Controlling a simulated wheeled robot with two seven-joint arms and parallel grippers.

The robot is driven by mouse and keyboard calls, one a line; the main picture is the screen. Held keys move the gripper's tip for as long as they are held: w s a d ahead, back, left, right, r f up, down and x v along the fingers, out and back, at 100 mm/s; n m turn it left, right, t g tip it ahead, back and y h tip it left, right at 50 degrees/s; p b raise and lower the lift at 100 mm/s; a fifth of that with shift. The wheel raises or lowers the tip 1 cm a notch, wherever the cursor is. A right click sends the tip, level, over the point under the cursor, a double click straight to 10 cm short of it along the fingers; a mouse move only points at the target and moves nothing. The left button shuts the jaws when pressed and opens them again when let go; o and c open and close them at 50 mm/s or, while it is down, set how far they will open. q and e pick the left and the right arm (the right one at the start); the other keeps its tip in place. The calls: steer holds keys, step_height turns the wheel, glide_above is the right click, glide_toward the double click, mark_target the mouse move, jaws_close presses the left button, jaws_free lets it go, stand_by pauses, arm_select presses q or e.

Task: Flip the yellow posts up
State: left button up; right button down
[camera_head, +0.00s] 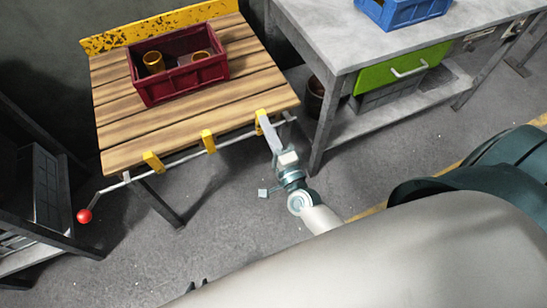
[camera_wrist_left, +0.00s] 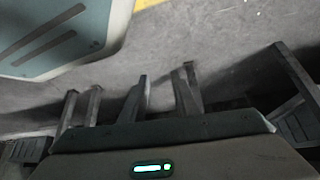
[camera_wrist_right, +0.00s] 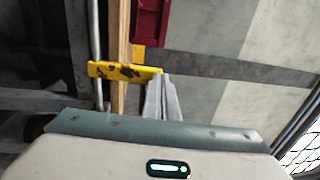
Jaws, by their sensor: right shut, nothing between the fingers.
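Three yellow posts sit on a thin metal bar (camera_head: 180,160) along the front edge of a wooden table: left (camera_head: 152,162), middle (camera_head: 208,141) and right (camera_head: 260,115). Each reaches from the bar up past the table edge. My right gripper (camera_head: 265,122) is shut and empty at the right post. The right wrist view shows a scuffed yellow post (camera_wrist_right: 122,71) crossing the table edge, with my shut fingertips (camera_wrist_right: 162,76) close to its end; contact is unclear. My left gripper (camera_wrist_left: 162,85) is open and empty over the floor; its dark tips (camera_head: 197,286) show low in the head view.
A red ball knob (camera_head: 84,216) ends the bar's lever at left. A dark red crate (camera_head: 178,85) with round parts is on the table. A grey workbench (camera_head: 355,40) with a green drawer (camera_head: 402,70) stands at right, a dark rack (camera_head: 40,190) at left.

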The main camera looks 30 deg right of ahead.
steer(key=shift+w+r+g+p, duration=0.3)
steer(key=shift+w+r+p, duration=0.1)
steer(key=shift+p, duration=0.5)
arm_select(q)
steer(key=s+a+f+g+p, duration=0.1)
steer(key=s+p, duration=0.1)
steer(key=s, duration=0.5)
steer(key=shift+a+f, duration=0.25)
steer(key=shift+a, duration=0.1)
arm_select(e)
steer(key=shift+w+d+r, duration=0.1)
steer(key=shift+w+r, duration=0.15)
steer(key=shift+w, duration=0.35)
arm_select(q)
steer(key=shift+s, duration=0.1)
arm_select(e)
steer(key=shift+r, duration=0.1)
